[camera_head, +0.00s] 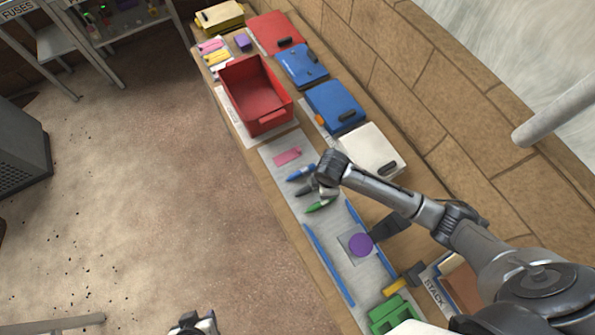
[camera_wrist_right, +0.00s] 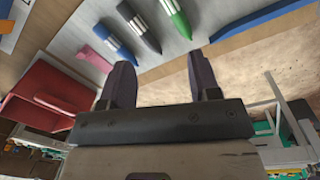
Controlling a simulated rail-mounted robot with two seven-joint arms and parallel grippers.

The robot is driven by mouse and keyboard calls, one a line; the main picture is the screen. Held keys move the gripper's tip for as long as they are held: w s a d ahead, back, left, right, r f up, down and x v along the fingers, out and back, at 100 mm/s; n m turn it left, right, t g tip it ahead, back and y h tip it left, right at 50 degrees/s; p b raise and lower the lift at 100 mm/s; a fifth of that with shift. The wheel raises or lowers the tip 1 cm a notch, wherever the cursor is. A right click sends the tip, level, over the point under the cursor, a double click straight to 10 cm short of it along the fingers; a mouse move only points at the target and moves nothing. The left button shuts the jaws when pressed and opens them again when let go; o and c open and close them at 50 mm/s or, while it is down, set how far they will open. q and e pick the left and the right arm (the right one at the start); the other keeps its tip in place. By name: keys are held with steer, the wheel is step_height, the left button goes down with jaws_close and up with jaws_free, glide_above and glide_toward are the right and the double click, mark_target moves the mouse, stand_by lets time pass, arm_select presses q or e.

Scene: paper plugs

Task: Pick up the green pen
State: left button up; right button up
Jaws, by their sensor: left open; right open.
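The green pen (camera_head: 319,206) lies on a light grey mat (camera_head: 280,175), beside a dark pen (camera_head: 304,190) and a blue pen (camera_head: 300,173). In the right wrist view, the green pen (camera_wrist_right: 177,18) is at the top, just beyond my right gripper (camera_wrist_right: 160,64), which is open and empty with its fingers apart from the pen. In the head view, my right arm reaches over the pens and partly hides them. My left gripper (camera_head: 194,323) is at the bottom edge, partly cut off, open, over the floor and far from the pens.
A pink piece (camera_head: 287,156) lies by the pens. A red bin (camera_head: 255,96) and blue and white boxes stand farther along the bench. Blue strips (camera_head: 328,264), a purple disc (camera_head: 360,244) and a green block (camera_head: 392,314) lie nearer. The floor at left is open.

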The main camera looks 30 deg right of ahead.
steer(key=n, duration=0.5)
glide_above(322, 202)
steer(key=shift+g, duration=0.3)
step_height(322, 202, down, 9)
steer(key=shift+s+r+b, duration=0.1)
steer(key=shift+b, duration=0.3)
arm_select(q)
steer(key=shift+s+f, duration=0.35)
steer(key=shift+f, duration=0.3)
arm_select(e)
steer(key=shift+f, duration=2.8)
steer(key=shift+d, duration=0.1)
arm_select(q)
steer(key=shift+d, duration=0.15)
arm_select(e)
steer(key=c, duration=1)
